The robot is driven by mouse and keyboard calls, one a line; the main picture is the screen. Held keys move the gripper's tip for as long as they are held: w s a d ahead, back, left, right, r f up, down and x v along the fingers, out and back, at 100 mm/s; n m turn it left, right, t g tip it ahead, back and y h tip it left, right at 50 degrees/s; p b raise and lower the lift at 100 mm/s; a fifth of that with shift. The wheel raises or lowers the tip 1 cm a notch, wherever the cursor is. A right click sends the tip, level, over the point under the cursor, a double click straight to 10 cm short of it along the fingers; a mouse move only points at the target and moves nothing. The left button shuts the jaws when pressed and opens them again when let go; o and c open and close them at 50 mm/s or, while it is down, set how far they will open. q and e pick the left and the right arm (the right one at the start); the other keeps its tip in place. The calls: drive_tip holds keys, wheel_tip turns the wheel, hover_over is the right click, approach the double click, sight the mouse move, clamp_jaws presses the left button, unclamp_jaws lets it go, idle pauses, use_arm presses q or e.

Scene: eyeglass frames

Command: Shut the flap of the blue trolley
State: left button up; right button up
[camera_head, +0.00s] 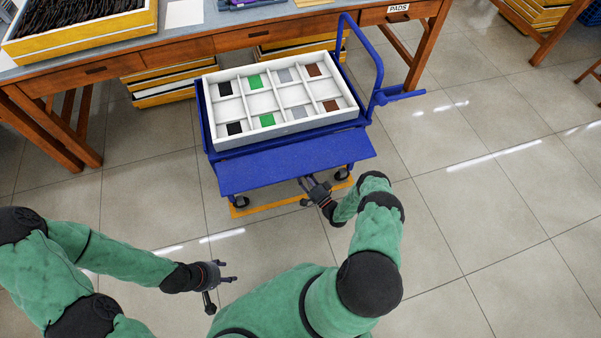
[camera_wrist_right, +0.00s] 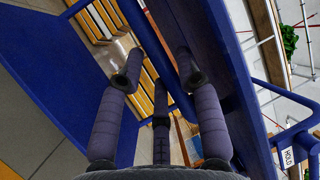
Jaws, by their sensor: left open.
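The blue trolley (camera_head: 204,118) stands in front of the workbench. Its blue flap (camera_head: 295,163) is folded out on the near side, roughly level, below the tray's near wall. My right gripper (camera_head: 306,182) is at the flap's near edge, right of its middle, with the fingertips partly hidden under it. In the right wrist view the fingers (camera_wrist_right: 158,80) are spread apart with blue trolley panels around them; I cannot tell whether they touch. My left gripper (camera_head: 226,285) is open and empty over the floor, well short of the trolley.
A white divided tray (camera_head: 290,127) with coloured pieces sits on the trolley. The trolley's blue handle (camera_head: 376,60) rises at the right. The workbench (camera_head: 190,54) with drawers stands behind. A yellow floor marking (camera_head: 270,207) runs under the trolley. The floor to the right is clear.

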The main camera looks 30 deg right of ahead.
drive_tip(key=shift+w+a+r, duration=0.1)
drive_tip(key=shift+w+r, duration=0.1)
drive_tip(key=shift+w, duration=0.45)
clamp_jaws()
